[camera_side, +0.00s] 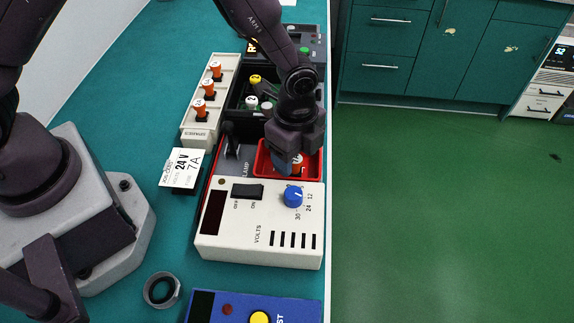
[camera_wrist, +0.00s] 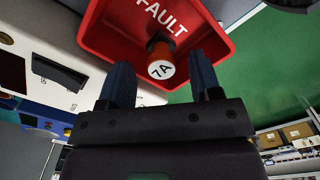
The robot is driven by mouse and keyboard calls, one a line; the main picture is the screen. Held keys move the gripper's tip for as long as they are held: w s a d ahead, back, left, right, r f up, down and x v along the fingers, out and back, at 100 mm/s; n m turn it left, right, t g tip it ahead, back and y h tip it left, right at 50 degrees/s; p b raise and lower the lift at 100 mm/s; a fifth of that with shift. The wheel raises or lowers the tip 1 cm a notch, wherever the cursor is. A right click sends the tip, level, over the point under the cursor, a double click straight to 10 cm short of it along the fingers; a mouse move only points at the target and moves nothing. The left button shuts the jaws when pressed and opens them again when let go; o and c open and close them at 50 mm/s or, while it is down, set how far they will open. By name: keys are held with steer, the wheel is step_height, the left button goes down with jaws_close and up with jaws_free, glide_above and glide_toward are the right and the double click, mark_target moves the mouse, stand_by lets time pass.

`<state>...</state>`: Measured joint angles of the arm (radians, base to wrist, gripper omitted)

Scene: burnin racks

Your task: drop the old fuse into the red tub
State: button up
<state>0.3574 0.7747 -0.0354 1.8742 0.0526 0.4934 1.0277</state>
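The red tub (camera_side: 262,162) stands behind the white power unit in the side view. In the wrist view the tub (camera_wrist: 207,28) shows its red inside and the word FAULT. The old fuse, orange with a white cap marked 7A (camera_wrist: 160,68), is inside the tub, apart from both fingers. In the side view the fuse (camera_side: 297,160) shows partly beside a finger. My gripper (camera_wrist: 162,82) is open, its blue fingers spread on either side of the fuse. In the side view my gripper (camera_side: 288,163) is low over the tub. The fuse's lower end is hard to make out.
A white rack (camera_side: 194,126) holds three orange fuses at left. A dark box (camera_side: 232,100) with bottles stands behind the tub. The white power unit (camera_side: 225,247) with a blue dial is in front. A 24 V 7A card (camera_side: 180,168) and grey ring (camera_side: 161,290) lie left.

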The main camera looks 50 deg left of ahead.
steer(key=shift+r, duration=0.1)
step_height(320, 180, up, 13)
stand_by(0.6)
steer(key=s+a+r+n+t, duration=0.5)
steer(key=s+a+r+n, duration=1)
steer(key=s+n, duration=0.1)
steer(key=shift+s+r+n+t, duration=0.3)
steer(key=shift+s, duration=0.2)
